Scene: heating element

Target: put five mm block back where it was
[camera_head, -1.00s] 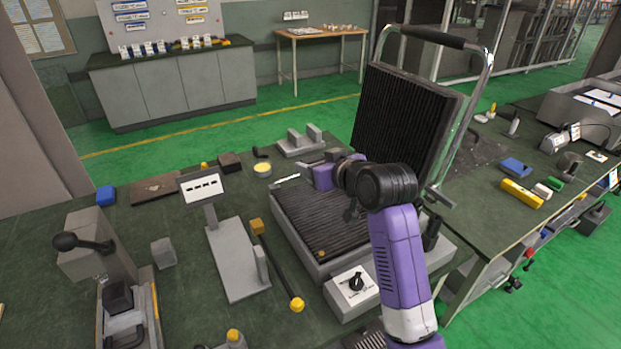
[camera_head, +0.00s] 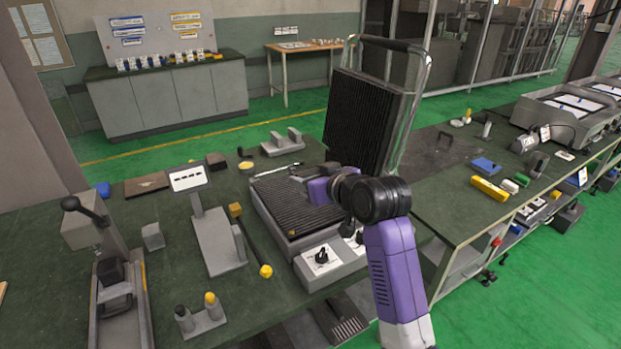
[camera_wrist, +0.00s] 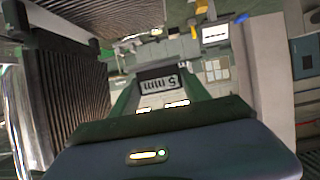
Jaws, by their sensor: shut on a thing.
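The five mm block (camera_wrist: 163,84) is a dark block with a white "5 mm" label, upside down in the wrist view. My gripper (camera_wrist: 162,92) is shut on it, with a finger on each side. In the head view my purple gripper (camera_head: 312,188) is over the ribbed lower plate (camera_head: 290,215) of the heating device; the block cannot be made out there. The ribbed upper plate (camera_head: 362,120) stands raised behind my arm.
A row of small blue- and yellow-marked blocks (camera_head: 172,60) stands on the far grey cabinet (camera_head: 170,98). The bench also holds a lever press (camera_head: 90,222), a small display stand (camera_head: 188,180) and a yellow-ended bar (camera_head: 252,242). Green floor separates the bench from the cabinet.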

